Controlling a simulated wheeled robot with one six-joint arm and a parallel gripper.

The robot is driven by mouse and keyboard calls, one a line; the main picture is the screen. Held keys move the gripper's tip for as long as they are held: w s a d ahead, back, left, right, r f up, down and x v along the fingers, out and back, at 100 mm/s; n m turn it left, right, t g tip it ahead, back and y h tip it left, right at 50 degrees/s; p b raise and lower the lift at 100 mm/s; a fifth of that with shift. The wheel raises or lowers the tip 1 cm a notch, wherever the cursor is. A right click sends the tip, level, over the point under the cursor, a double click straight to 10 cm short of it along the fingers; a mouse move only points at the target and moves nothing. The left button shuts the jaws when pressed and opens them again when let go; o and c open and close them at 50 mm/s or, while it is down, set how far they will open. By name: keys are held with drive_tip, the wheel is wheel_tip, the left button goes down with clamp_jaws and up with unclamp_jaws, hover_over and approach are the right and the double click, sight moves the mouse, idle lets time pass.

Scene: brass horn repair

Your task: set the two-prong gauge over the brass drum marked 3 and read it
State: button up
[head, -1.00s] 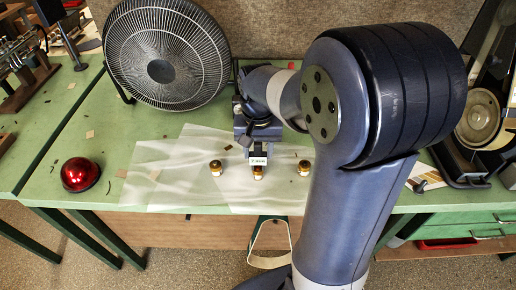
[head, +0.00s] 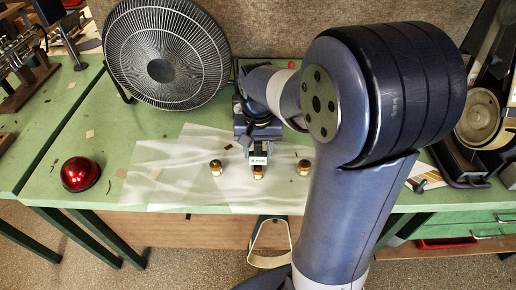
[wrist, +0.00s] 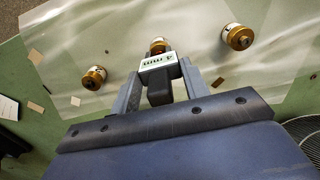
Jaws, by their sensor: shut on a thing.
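My gripper (wrist: 160,88) is shut on the two-prong gauge, a small white-faced block with dark marks (wrist: 158,63) too small to read. In the head view the gauge (head: 258,160) is right at the middle brass drum (head: 258,173), overlapping it. The wrist view shows this drum (wrist: 158,46) just beyond the gauge, partly hidden. I cannot tell whether the prongs straddle or touch it. Another brass drum stands on the left (head: 215,168) and one on the right (head: 304,168). I cannot read numbers on the drums.
The drums stand on a translucent sheet (head: 165,180) on the green bench (head: 110,145). A large fan (head: 165,55) stands behind left. A red dome (head: 80,174) sits at the front left. Small scraps lie about. My arm hides part of the bench's right side.

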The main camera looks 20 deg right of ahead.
drive_tip(key=shift+r+p, duration=2)
drive_tip(key=shift+r, duration=0.5)
drive_tip(key=shift+f, duration=0.1)
